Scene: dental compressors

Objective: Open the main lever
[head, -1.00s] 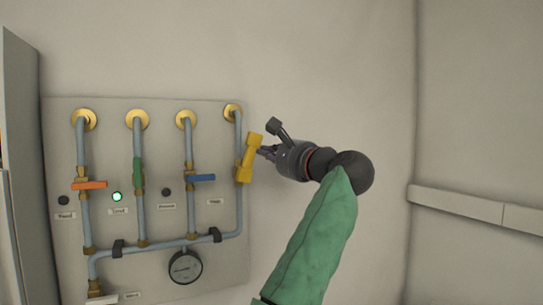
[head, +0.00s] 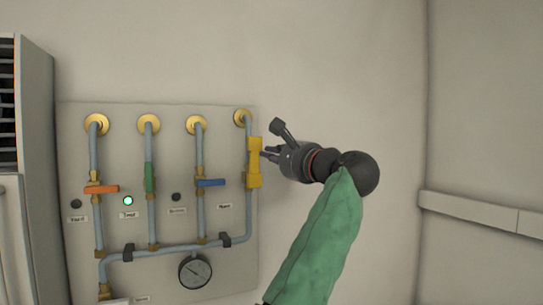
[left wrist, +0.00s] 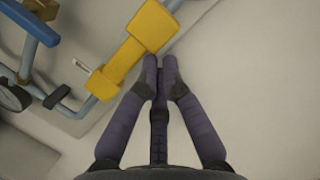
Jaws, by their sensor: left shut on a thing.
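The yellow lever (head: 254,163) is on the rightmost pipe of the wall panel and stands upright, in line with that pipe. It also shows as a thick yellow bar in the left wrist view (left wrist: 131,52). My left gripper (head: 265,153) reaches it from the right. In the left wrist view its two fingertips (left wrist: 160,61) are close together at the bar's edge, shut on the lever. The exact contact is partly hidden. The panel labels are too small to read surely. My right gripper is not in view.
The panel (head: 75,240) also carries an orange lever (head: 102,189), a green lever (head: 149,177), a blue lever (head: 210,183) and a gauge (head: 195,271). A green light (head: 128,201) is lit. A cabinet (head: 38,130) stands at the left. The wall right of the panel is bare.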

